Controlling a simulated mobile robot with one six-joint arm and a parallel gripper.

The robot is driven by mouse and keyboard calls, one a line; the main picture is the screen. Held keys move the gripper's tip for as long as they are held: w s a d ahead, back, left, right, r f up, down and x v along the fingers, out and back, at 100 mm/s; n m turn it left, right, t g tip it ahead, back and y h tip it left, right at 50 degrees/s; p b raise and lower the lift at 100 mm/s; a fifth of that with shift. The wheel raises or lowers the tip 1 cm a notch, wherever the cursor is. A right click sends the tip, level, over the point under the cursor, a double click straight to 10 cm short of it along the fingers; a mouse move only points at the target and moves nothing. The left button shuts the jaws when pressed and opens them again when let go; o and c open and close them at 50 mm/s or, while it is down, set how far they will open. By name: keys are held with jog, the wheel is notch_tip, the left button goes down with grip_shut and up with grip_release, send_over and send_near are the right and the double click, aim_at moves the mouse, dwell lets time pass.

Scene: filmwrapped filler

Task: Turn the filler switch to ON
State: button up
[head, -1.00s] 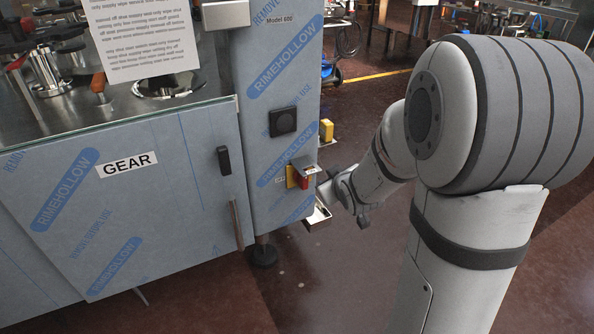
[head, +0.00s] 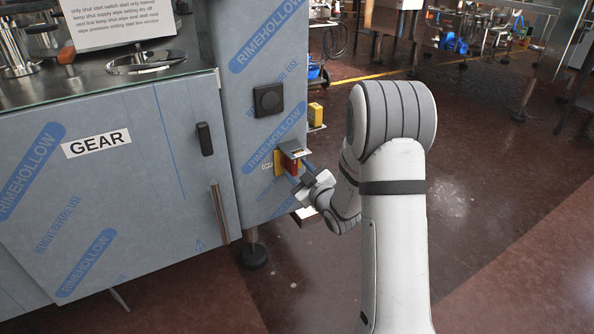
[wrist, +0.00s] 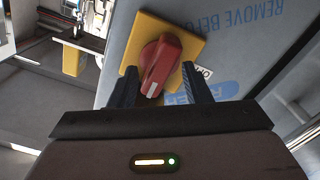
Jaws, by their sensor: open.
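The filler switch is a red knob (wrist: 160,65) on a yellow square plate (wrist: 190,43), fixed to the film-wrapped blue-grey cabinet. In the head view, the red knob (head: 290,163) sits on the cabinet's right part, partly hidden by my gripper (head: 301,181). A white label (wrist: 203,72) beside the plate is partly covered by a finger; its full word is not readable there. My gripper (wrist: 160,72) is open, with one dark finger on each side of the knob's near end. I cannot tell whether either finger touches it. The knob's white mark points toward my gripper.
A black square fitting (head: 268,99) is above the switch. A small yellow box (head: 315,113) is just behind it to the right. The GEAR door (head: 130,190) with its dark handle is to the left. Open dark red floor (head: 480,180) lies right of my arm.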

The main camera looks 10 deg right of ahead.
jog(key=shift+x, duration=1.05)
jog(key=shift+c, duration=0.2)
jog(key=shift+d, duration=0.1)
grip_shut()
